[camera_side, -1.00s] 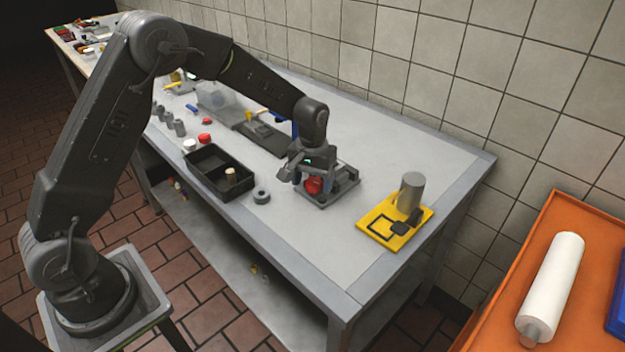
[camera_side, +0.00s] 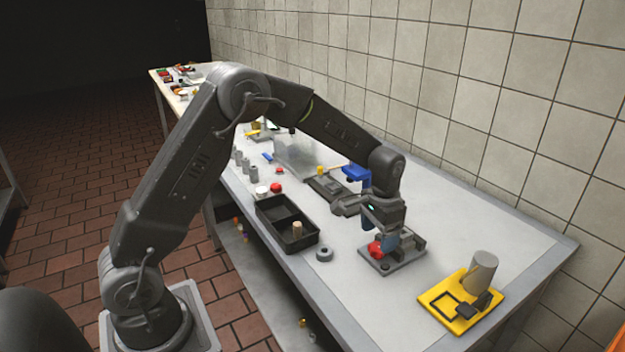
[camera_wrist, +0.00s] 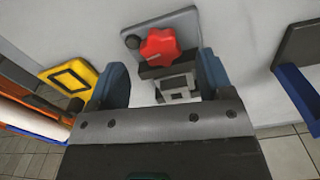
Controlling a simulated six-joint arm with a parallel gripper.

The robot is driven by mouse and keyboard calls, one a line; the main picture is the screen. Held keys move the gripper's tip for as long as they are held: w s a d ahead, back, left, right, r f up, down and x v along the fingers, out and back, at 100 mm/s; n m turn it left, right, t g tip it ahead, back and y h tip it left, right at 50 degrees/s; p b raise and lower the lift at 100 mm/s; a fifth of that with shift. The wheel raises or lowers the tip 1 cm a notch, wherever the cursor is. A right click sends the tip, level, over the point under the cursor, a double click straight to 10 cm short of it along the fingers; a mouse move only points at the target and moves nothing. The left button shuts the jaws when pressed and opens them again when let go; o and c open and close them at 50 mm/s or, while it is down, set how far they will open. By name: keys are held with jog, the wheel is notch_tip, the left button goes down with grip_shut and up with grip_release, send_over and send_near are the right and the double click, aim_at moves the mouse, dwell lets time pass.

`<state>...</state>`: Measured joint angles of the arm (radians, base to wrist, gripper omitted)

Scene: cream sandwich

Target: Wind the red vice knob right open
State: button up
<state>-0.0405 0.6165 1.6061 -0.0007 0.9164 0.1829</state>
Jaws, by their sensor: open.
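The red vice knob (camera_side: 375,249) sits on the front of a grey vice (camera_side: 405,258) on the table. In the wrist view the star-shaped red knob (camera_wrist: 161,46) lies ahead of and between the two blue-grey fingers, on the vice's grey plate (camera_wrist: 184,20). My gripper (camera_wrist: 160,80) is open, with clear space on both sides of the knob. In the side view my gripper (camera_side: 384,232) is just above the vice, close to the knob. Part of the vice body is hidden behind the gripper there.
A yellow plate (camera_side: 440,300) with a grey cylinder (camera_side: 483,272) stands to the right. A black divided tray (camera_side: 310,241) and a grey ring (camera_side: 324,254) are to the left. A blue item (camera_side: 354,173) stands behind the gripper. Bare table lies in front of the yellow plate's left side.

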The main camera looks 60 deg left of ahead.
notch_tip(320, 180, up, 11)
jog(key=s+r+t, duration=0.1)
jog(key=s+r, duration=0.3)
jog(key=s, duration=0.5)
jog(key=s+d+r+t, duration=0.1)
jog(key=s+r+t, duration=0.1)
jog(key=s+r, duration=0.3)
jog(key=shift+s+d+m+t, duration=0.3)
jog(key=shift+s+m, duration=0.1)
jog(key=shift+s, duration=1.85)
jog(key=shift+w, duration=0.4)
jog(key=shift+c, duration=1.4)
jog(key=n+g, duration=0.1)
jog(key=g, duration=0.3)
send_over(374, 248)
jog(key=w, duration=0.2)
notch_tip(374, 248, down, 11)
notch_tip(374, 248, down, 12)
jog(key=shift+s+f, duration=0.15)
jog(key=shift+f, duration=0.1)
